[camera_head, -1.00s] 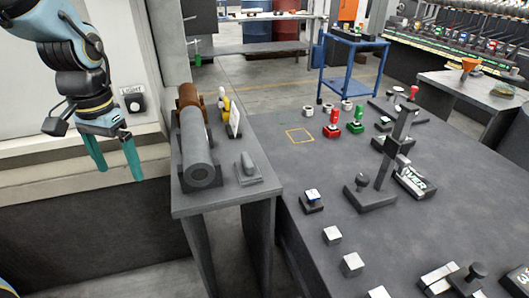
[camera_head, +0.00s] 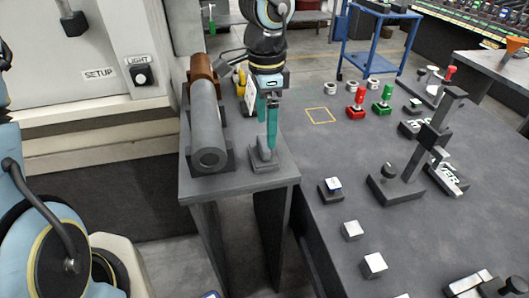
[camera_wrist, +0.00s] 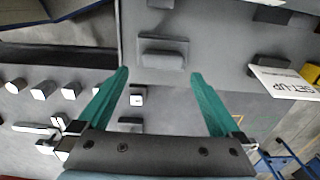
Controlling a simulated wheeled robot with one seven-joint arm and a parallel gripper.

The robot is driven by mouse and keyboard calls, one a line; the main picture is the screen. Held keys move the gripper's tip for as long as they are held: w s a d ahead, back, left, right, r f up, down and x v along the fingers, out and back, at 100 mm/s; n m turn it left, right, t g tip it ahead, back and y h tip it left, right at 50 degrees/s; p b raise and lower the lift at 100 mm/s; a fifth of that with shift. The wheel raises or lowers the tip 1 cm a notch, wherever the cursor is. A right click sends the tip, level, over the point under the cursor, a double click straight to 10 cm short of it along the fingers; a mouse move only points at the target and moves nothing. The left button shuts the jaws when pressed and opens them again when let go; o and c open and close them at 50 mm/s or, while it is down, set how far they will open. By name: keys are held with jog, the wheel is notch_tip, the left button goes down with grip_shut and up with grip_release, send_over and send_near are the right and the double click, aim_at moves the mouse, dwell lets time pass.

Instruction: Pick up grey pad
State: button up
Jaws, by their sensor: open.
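The grey pad (camera_head: 265,156) is a small dark grey block on a flat base near the front right of the narrow grey table (camera_head: 225,190). My gripper (camera_head: 270,142), with teal fingers pointing down, is just above the pad and partly hides it. In the wrist view the gripper (camera_wrist: 159,74) is open and empty. There the pad (camera_wrist: 162,60) appears just past the fingertips, sideways between them. Contact with the pad cannot be told.
A grey cylinder (camera_head: 207,130) lies in a cradle left of the pad, with a brown cylinder (camera_head: 202,68) behind. A white sign (camera_wrist: 285,83) stands nearby. The larger table (camera_head: 300,145) at right holds several blocks and a dark upright stand (camera_head: 433,137).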

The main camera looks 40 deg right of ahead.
aim_at(263, 141)
jog(key=f, duration=0.5)
jog(key=shift+w+a+f, duration=0.2)
jog(key=shift+w+f, duration=0.05)
jog(key=shift+f, duration=0.1)
jog(key=c, duration=1.2)
